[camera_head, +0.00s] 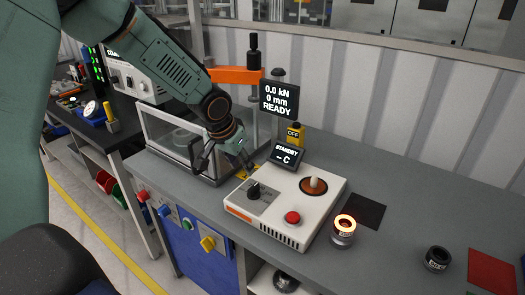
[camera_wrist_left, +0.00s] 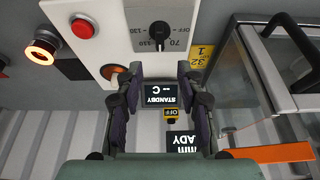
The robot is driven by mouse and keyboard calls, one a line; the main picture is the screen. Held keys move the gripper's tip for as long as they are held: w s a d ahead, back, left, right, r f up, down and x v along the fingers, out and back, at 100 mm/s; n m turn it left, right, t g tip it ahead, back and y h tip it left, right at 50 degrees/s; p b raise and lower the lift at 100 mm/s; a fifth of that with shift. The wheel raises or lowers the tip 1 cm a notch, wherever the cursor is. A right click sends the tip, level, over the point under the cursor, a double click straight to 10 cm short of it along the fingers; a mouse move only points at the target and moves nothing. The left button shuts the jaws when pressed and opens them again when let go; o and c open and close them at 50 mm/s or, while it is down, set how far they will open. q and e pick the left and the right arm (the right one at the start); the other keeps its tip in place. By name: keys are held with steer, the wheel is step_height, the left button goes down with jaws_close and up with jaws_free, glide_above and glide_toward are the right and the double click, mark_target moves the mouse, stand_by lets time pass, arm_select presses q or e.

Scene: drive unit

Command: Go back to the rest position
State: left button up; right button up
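My left gripper (camera_head: 222,162) hangs at the end of my green left arm, above the bench between the clear-walled box (camera_head: 180,134) and the white control unit (camera_head: 272,208). In the left wrist view the two fingers of the left gripper (camera_wrist_left: 159,70) are spread apart with nothing held between them. The small STANDBY display (camera_head: 287,154) is just right of the gripper; it also shows past the fingers in the left wrist view (camera_wrist_left: 160,97). My right gripper is in neither view.
The control unit has a red button (camera_head: 292,218) and a dark knob (camera_head: 254,191). A glowing ring part (camera_head: 344,230) and a black ring part (camera_head: 437,258) stand on the bench at right. An orange press frame (camera_head: 235,76) and a READY display (camera_head: 279,99) stand behind.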

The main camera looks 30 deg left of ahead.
arm_select(q)
steer(key=s+d+f+g+h, duration=0.2)
steer(key=s+d+f+g, duration=0.1)
steer(key=s+d+f, duration=1.15)
steer(key=s+f+n+g+y, duration=0.1)
steer(key=s+f, duration=0.3)
steer(key=s, duration=0.7)
steer(key=s+f+g+y, duration=0.1)
steer(key=s+f, duration=0.3)
steer(key=s, duration=0.7)
step_height(320, 180, down, 17)
steer(key=w+b, duration=0.1)
steer(key=b, duration=1.6)
steer(key=shift+w+a+b, duration=0.15)
steer(key=shift+a+b, duration=0.2)
steer(key=shift+a, duration=0.05)
